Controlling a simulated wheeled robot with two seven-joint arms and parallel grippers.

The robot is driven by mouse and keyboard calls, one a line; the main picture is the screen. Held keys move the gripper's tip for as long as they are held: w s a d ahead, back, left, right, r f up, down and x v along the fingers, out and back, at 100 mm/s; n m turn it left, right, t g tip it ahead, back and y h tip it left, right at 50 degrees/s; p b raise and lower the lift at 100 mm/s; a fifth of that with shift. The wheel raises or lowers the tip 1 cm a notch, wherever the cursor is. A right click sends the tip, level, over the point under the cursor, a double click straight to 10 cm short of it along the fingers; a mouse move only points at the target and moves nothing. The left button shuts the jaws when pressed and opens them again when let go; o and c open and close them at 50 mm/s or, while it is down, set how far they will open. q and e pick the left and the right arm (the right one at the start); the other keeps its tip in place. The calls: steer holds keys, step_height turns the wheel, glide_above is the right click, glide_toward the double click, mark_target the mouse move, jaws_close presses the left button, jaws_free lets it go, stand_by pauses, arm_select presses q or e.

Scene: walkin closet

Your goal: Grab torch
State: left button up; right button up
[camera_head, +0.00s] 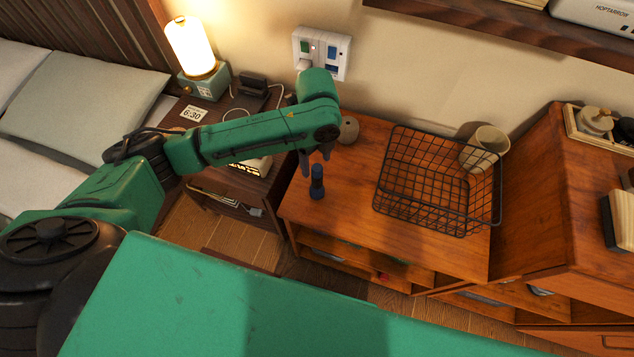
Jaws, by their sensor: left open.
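The torch (317,186) is a small dark blue cylinder standing upright on the wooden cabinet top, near its left front edge. My left gripper (317,162) is open and hangs directly above it, pointing down. Its fingers are at about the height of the torch's top in the picture; I cannot tell whether they touch it. My right gripper is not in view.
A black wire basket (437,185) stands on the cabinet top (350,215) to the right, with a beige cup (484,148) behind it. A round grey object (348,130) is behind the gripper. A lamp (190,45) and clock (193,113) stand on the nightstand at left.

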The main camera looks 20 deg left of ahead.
mark_target(317, 179)
arm_select(q)
step_height(317, 179, down, 9)
steer(key=shift+f, duration=0.2)
steer(key=shift+r, duration=0.1)
jaws_close()
